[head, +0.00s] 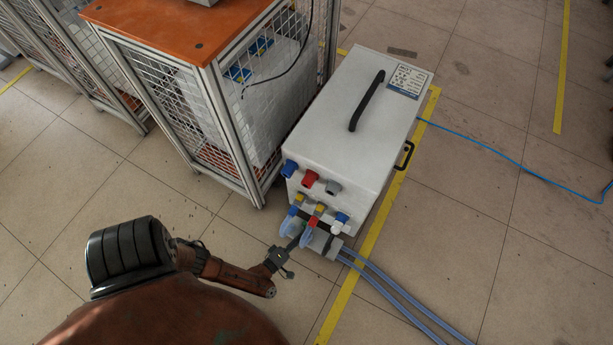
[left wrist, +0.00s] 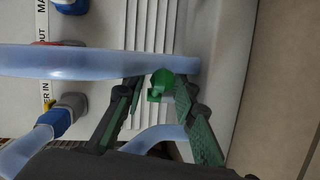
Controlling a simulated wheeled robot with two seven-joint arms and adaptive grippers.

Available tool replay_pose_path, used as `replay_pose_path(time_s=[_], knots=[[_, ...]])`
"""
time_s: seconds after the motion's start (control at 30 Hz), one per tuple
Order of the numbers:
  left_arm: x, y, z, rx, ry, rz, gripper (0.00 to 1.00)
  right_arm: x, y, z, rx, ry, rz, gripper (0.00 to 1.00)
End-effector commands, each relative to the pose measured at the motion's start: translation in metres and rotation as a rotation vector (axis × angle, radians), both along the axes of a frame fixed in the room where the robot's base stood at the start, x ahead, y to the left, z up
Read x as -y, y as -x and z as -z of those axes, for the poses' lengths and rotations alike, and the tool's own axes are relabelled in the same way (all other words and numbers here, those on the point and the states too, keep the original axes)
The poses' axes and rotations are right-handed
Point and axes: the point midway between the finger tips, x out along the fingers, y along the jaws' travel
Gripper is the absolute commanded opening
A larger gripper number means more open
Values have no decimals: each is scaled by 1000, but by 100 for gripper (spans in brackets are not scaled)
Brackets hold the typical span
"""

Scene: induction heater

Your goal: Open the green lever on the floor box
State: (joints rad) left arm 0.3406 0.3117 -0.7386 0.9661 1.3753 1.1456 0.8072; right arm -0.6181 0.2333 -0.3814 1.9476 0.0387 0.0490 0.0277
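The floor box (head: 352,125) is a white case with a black handle on top, standing on the tiles. Its front carries colored connectors and hoses. In the left wrist view the green lever (left wrist: 160,84) sits on the box's pale front, close to a blue hose. My left gripper (left wrist: 158,88) has one finger on each side of the lever, very near it on the right; firm contact cannot be told. In the head view the left gripper (head: 300,238) is at the low front of the box, partly hidden among the hoses. My right gripper is not in view.
A translucent blue hose (left wrist: 90,62) crosses just beside the fingertips. Two blue hoses (head: 385,285) run along the floor to the lower right. A wire-mesh cage with an orange top (head: 180,25) stands left of the box. The floor to the right is mostly clear.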

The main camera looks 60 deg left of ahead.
Motion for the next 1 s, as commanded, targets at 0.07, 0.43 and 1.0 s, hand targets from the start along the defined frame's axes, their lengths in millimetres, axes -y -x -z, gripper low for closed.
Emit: replay_pose_path(time_s=[0.07, 0.43, 1.0], knots=[[0, 0, 0, 0, 0, 0, 26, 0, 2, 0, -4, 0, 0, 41], [0, 0, 0, 0, 0, 0, 2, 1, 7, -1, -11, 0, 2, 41], [1, 1, 1, -2, 1, 1, 0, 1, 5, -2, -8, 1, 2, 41]])
